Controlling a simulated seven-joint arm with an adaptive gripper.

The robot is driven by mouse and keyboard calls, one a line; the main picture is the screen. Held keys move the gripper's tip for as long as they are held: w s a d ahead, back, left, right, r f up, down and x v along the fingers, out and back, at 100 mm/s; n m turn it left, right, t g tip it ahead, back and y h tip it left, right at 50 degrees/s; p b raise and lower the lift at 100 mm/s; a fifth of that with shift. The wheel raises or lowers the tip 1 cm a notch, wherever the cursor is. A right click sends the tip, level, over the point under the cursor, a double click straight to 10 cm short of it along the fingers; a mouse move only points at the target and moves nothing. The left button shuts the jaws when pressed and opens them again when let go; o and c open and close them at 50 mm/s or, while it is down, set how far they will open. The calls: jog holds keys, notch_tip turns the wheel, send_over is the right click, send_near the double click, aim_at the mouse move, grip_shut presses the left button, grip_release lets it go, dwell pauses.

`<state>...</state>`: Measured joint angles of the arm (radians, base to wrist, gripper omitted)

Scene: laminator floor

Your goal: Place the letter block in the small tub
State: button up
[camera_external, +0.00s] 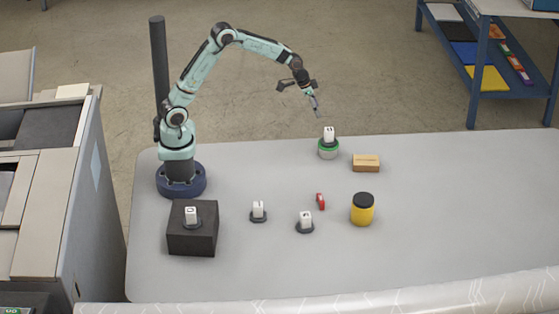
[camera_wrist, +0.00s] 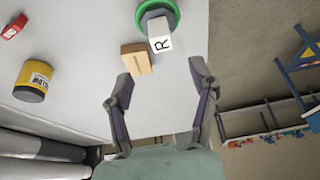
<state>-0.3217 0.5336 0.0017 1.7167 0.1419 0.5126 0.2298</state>
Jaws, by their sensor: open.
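Other white blocks stand on dark discs: one (camera_external: 258,209) at centre-left, one (camera_external: 305,219) nearer the front and one (camera_external: 191,214) on a black box. Their marks are too small to read. I cannot tell which container is the small tub. My gripper (camera_external: 298,99) is open and empty, above and left of the R block; its fingers (camera_wrist: 160,74) show apart.
A wooden block (camera_external: 366,163) lies right of the green-rimmed container. A yellow jar with a black lid (camera_external: 362,210) and a small red item (camera_external: 320,201) are nearer the front. The black box (camera_external: 194,240) stands before my base. The table's right side is clear.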

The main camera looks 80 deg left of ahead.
jog(key=s+d+r+g, duration=0.1)
jog(key=s+d+r, duration=0.2)
jog(key=s, duration=0.3)
jog(key=s+d+r+g, duration=0.1)
jog(key=s+d+r, duration=0.3)
jog(key=s, duration=0.2)
jog(key=s+d+n+g, duration=0.1)
jog(key=s+d+g, duration=0.1)
jog(key=s, duration=1.9)
jog(key=shift+s+d+r+g+y, duration=0.2)
jog(key=shift+d+g+y, duration=0.2)
jog(key=shift+d, duration=0.3)
